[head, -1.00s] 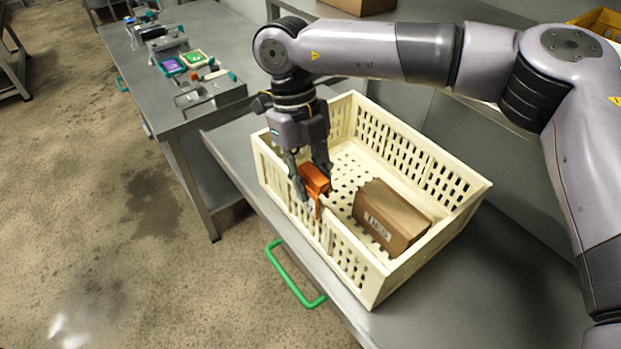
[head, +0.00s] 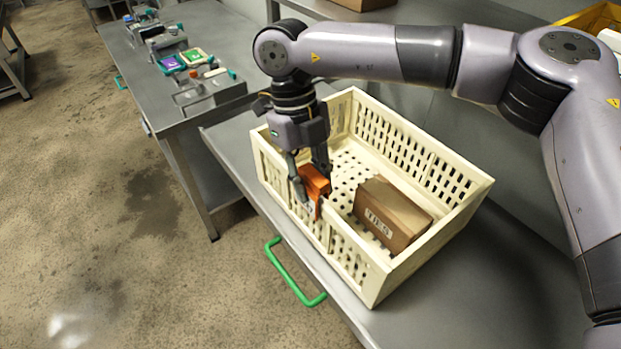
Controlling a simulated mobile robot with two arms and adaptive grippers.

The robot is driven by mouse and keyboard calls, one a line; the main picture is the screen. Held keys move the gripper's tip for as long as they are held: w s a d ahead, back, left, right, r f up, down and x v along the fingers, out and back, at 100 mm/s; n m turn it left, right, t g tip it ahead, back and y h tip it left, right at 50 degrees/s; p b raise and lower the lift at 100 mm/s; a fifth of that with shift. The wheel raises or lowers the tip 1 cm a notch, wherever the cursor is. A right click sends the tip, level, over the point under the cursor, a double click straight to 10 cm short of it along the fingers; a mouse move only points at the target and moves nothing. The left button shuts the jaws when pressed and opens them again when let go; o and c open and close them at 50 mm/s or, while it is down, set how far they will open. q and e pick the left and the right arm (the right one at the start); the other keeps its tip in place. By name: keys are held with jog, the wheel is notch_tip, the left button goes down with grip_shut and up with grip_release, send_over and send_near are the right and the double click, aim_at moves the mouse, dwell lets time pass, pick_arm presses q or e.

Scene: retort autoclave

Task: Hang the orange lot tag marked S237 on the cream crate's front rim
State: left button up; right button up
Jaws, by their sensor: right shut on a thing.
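The cream crate (head: 425,262) stands on a grey metal table, its front rim facing the lower left. My right gripper (head: 312,180) points down at the middle of that rim. It is shut on the orange lot tag (head: 316,181). The tag's top part lies between the fingers, and a narrow part reaches down the outer side of the front rim. I cannot tell whether the tag's weight rests on the rim. The marking on the tag is too small to read. My left gripper is not in view.
A brown box (head: 393,215) with a white label lies inside the crate. A green handle (head: 293,277) sticks out from the table's front edge. Another metal table (head: 215,95) at the upper left holds several small devices. The table surface right of the crate is clear.

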jog(key=shift+f+b, duration=0.65)
jog(key=shift+f, duration=0.3)
jog(key=o, duration=1)
jog(key=shift+r, duration=0.15)
jog(key=v, duration=1.2)
